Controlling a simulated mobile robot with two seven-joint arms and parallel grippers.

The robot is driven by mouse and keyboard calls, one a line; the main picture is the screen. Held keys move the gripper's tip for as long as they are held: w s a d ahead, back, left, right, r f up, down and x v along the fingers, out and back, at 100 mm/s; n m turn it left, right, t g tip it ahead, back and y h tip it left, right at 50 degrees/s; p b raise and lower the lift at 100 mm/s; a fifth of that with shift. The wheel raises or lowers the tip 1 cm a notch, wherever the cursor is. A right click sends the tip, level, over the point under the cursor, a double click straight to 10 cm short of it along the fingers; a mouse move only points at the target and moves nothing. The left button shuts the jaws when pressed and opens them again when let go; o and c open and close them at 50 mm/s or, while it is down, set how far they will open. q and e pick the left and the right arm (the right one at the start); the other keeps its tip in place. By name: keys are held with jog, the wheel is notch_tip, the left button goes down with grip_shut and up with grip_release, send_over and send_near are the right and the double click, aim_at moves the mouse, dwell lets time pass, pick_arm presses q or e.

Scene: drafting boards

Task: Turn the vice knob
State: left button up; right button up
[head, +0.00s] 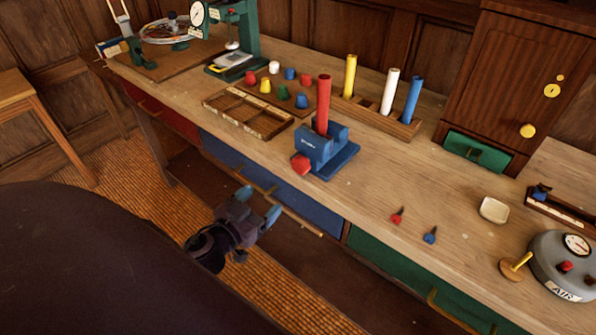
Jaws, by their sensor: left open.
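The blue vice (340,163) stands near the front edge of the bench, with an upright red tube (323,104) in it. Its red knob (300,164) is on the front left side, facing the bench edge. My left gripper (258,203) is open and empty, with blue fingertips apart. It is in front of the bench by the blue drawer, below and left of the knob and not touching it. My right gripper is not in view.
The blue drawer (300,204) has a long wooden handle close to my left gripper. A wooden divided tray (248,112) and several coloured caps lie left of the vice. A rack (378,119) with yellow, white and blue tubes stands behind.

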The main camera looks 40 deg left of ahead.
aim_at(297, 170)
pick_arm(q)
jog(key=shift+m+t+h, duration=0.5)
jog(key=shift+h, duration=0.3)
jog(key=w, duration=0.3)
jog(key=w+d+r+p, duration=0.1)
jog(key=w, duration=0.3)
jog(key=w+r+p, duration=0.1)
jog(key=w, duration=0.2)
jog(key=shift+w+d, duration=0.2)
jog(key=shift+d, duration=0.15)
jog(key=shift+w, duration=0.65)
jog(key=shift+w+f, duration=0.1)
jog(key=shift+w, duration=0.15)
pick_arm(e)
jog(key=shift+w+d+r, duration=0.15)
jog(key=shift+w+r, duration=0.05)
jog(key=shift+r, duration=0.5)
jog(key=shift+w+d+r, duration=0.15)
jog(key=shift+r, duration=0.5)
pick_arm(q)
jog(key=shift+d, duration=0.1)
jog(key=c, duration=0.9)
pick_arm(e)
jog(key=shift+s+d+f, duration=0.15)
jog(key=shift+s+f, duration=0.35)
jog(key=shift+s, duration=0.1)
